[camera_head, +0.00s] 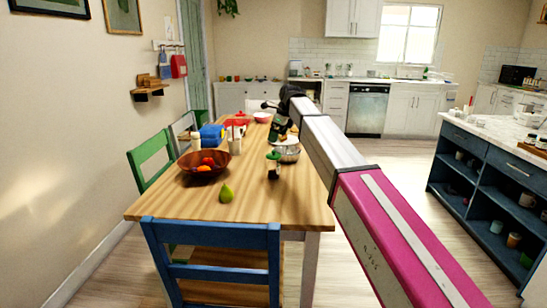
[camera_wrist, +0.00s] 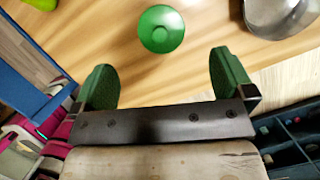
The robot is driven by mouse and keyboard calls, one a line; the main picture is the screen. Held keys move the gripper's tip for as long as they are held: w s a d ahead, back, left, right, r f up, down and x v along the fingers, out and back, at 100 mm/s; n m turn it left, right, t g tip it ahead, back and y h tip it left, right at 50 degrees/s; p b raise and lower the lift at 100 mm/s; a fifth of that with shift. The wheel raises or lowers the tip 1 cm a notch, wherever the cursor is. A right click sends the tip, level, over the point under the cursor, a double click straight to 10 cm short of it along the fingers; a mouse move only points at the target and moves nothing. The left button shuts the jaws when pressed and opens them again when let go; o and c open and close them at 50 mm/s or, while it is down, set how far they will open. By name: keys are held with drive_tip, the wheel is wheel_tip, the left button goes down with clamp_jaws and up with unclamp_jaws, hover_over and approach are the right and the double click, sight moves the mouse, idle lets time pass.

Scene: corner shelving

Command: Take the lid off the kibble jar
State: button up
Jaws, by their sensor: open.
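The kibble jar (camera_head: 273,170) stands upright on the wooden table, with a green lid (camera_head: 273,155) on it. In the wrist view I see the round green lid (camera_wrist: 161,29) from above, beyond my fingertips and between their lines. My gripper (camera_wrist: 163,64) is open and empty, its two green fingers spread wide and apart from the lid. In the head view my gripper (camera_head: 279,128) hangs over the table behind and above the jar. The lid hides most of the jar's body in the wrist view.
A metal bowl (camera_head: 289,155) stands close right of the jar; it also shows in the wrist view (camera_wrist: 281,12). A blue chair (camera_head: 214,234) stands at the near edge. The table's front right is clear.

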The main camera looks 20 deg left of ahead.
sight(274, 151)
drive_tip(key=x, duration=0.8)
drive_tip(key=shift+s+d+f, duration=0.1)
drive_tip(key=shift+d+f, duration=0.05)
drive_tip(key=shift+f, duration=0.1)
drive_tip(key=c, duration=0.9)
